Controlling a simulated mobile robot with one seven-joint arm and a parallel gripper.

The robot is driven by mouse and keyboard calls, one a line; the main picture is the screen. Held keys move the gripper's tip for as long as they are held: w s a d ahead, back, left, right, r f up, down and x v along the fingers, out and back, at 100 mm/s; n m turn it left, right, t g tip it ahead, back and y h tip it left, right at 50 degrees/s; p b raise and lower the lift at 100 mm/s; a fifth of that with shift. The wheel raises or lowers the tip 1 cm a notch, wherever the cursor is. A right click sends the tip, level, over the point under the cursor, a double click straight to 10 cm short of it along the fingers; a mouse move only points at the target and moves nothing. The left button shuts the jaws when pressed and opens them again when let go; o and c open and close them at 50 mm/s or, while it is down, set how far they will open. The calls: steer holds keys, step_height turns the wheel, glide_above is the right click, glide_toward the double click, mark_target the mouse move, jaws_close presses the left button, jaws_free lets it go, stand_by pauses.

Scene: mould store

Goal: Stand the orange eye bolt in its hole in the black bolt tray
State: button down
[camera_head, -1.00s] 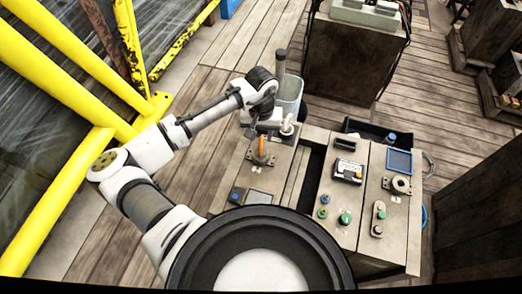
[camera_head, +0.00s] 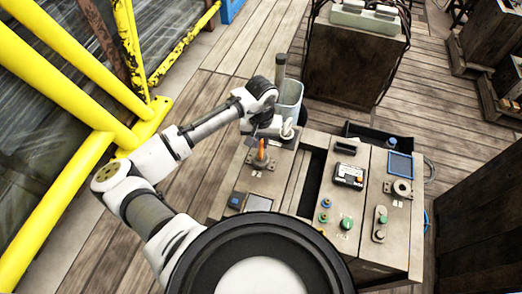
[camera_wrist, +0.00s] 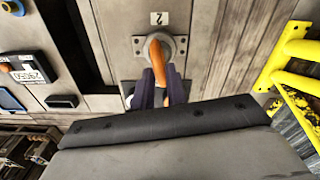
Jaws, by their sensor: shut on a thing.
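The orange eye bolt (camera_wrist: 157,58) is between the two dark fingers of my gripper (camera_wrist: 159,72) in the wrist view. My gripper is shut on it. Its far end lies at a grey round bracket (camera_wrist: 178,46) marked 2; I cannot tell whether it is inside the ring or above it. In the head view the orange bolt (camera_head: 262,146) looks upright below my gripper (camera_head: 260,138), over the left part of the bench. I cannot make out the bolt tray for certain.
The bench top (camera_head: 325,225) carries several knobs, a meter (camera_head: 349,174), a blue-framed panel (camera_head: 400,165) and a second round bracket (camera_head: 401,187). A long dark slot (camera_head: 311,180) splits the bench. A black bin (camera_head: 365,131) and a pale bucket (camera_head: 290,98) stand behind. Yellow rails (camera_head: 50,205) are at left.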

steer(key=shift+r, duration=0.2)
steer(key=shift+r+p, duration=1.95)
steer(key=shift+r, duration=0.05)
